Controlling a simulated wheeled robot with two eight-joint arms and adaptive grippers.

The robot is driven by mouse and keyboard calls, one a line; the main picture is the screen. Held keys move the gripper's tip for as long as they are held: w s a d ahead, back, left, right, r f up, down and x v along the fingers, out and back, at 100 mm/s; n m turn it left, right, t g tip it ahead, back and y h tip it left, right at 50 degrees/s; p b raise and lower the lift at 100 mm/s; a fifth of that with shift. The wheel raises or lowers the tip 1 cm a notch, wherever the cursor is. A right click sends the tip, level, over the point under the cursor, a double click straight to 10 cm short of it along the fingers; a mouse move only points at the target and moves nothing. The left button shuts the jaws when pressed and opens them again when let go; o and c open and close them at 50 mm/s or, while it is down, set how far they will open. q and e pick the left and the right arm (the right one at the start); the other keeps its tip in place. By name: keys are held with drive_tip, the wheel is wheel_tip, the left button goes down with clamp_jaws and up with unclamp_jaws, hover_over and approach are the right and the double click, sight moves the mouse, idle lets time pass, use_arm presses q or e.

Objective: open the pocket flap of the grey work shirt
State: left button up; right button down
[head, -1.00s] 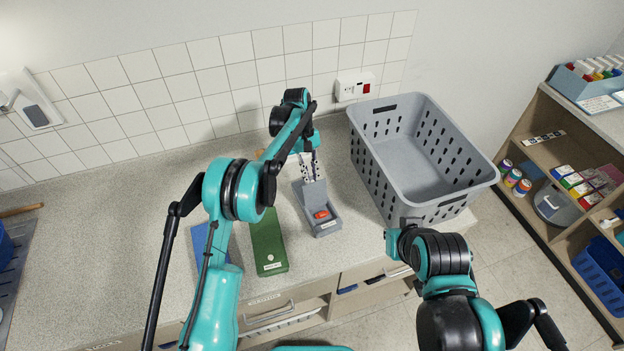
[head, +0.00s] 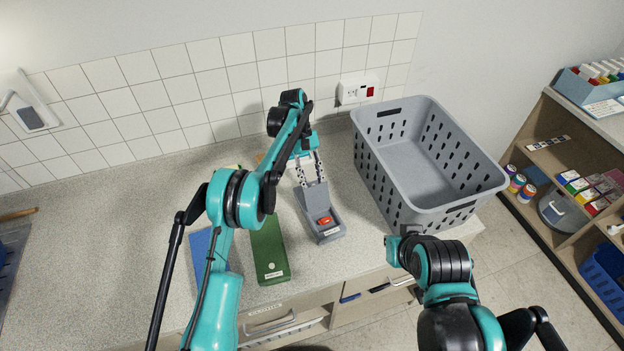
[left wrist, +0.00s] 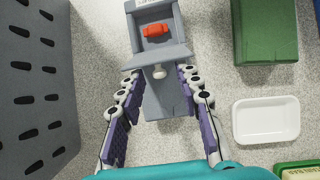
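The grey work shirt (head: 330,236) lies as a flat folded block on the counter, and it also shows in the left wrist view (left wrist: 164,103). Its pocket flap (head: 312,199) stands up from the pocket; in the left wrist view the flap (left wrist: 150,55) has a pale button (left wrist: 159,72) beside its edge. A red item (head: 325,221) shows in the uncovered pocket. My left gripper (head: 309,178) is open, its fingers apart on both sides of the shirt just behind the flap, with nothing between them held.
A green folded block (head: 269,250) and a blue one (head: 203,255) lie left of the shirt. A grey perforated basket (head: 425,165) stands close on the right. A white tray (left wrist: 266,119) lies near the left gripper. The counter's left part is clear.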

use_arm(q)
drive_tip(key=shift+r, duration=0.15)
drive_tip(key=v, duration=0.7)
idle(0.7)
